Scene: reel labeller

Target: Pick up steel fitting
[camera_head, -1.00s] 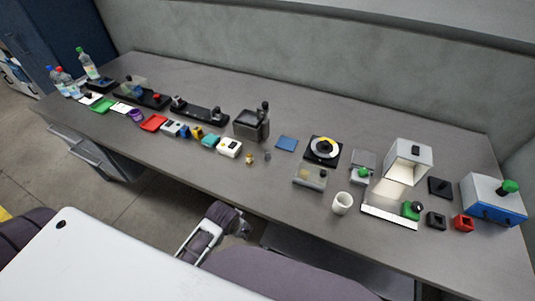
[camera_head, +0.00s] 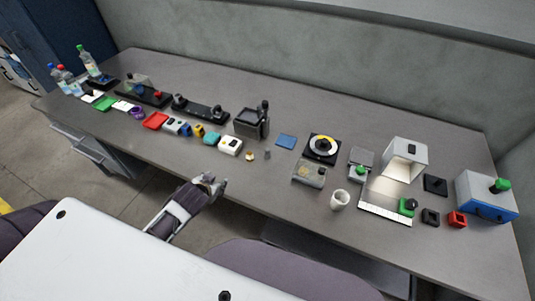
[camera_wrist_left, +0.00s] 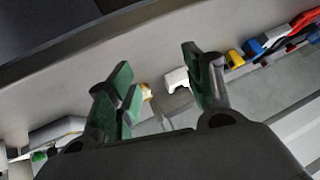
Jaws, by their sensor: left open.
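The steel fitting (camera_head: 267,155) is a small grey upright piece near the front edge of the bench, just right of a small brass fitting (camera_head: 250,157). My left gripper (camera_head: 214,182) is open and empty, in front of the bench edge, left of and nearer than both fittings. In the left wrist view its green-padded fingers (camera_wrist_left: 160,85) stand apart, with the brass fitting (camera_wrist_left: 147,92) showing between them beyond the tips. I cannot make out the steel fitting in that view; the finger at left may hide it. My right gripper is not in view.
A white block-shaped device (camera_head: 230,145) stands left of the fittings. A white cup (camera_head: 340,200) is farther right. The bench front between the fittings and the box is clear.

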